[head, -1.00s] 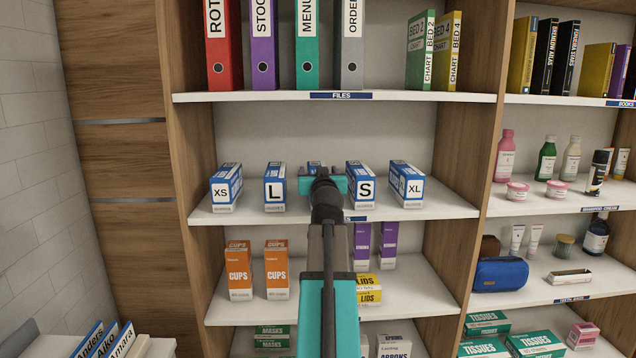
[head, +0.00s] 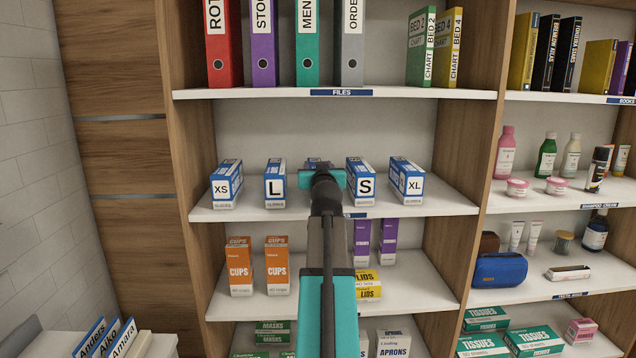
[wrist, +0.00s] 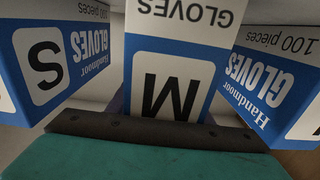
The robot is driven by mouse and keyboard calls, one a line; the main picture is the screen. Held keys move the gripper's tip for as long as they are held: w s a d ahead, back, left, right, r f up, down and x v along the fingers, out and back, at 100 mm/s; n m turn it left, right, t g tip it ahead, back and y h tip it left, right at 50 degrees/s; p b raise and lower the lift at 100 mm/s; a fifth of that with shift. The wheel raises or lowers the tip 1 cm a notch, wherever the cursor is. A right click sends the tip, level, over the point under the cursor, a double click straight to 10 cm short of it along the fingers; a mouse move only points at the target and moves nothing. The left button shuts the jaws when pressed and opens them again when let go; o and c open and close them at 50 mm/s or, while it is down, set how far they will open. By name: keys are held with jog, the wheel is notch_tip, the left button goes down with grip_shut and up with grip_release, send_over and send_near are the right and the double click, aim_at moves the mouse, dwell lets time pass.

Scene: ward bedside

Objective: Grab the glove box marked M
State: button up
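The glove box marked M (wrist: 168,92) is blue and white and fills the middle of the wrist view, its lettering upside down. In the head view only a small part of its top (head: 313,163) shows behind my gripper (head: 322,180). My gripper is right in front of the box, at its height, and its teal body with a dark bar spans the bottom of the wrist view. The fingers are not clearly seen, so I cannot tell whether they touch the box. The M box stands between the L box (head: 275,185) and the S box (head: 362,183).
The S box (wrist: 58,58) stands close on one side in the wrist view, another glove box (wrist: 270,75) on the other. The XS box (head: 227,185) and XL box (head: 408,182) stand farther out. The files shelf (head: 335,93) is above; orange cup boxes (head: 240,268) stand below.

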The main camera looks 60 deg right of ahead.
jog(key=c, duration=0.8)
jog(key=shift+r, duration=0.15)
jog(key=shift+r+b, duration=0.75)
jog(key=shift+r, duration=0.9)
jog(key=shift+s+a+r+b, duration=0.25)
jog(key=shift+s+a+b, duration=0.4)
jog(key=shift+s+a, duration=1.2)
jog(key=shift+s+a+r+b, duration=0.25)
jog(key=shift+s+a+b, duration=0.6)
jog(key=shift+s, duration=1.85)
jog(key=shift+s+a+r+b, duration=0.25)
jog(key=shift+s+a+b, duration=0.25)
jog(key=shift+s+a, duration=1.4)
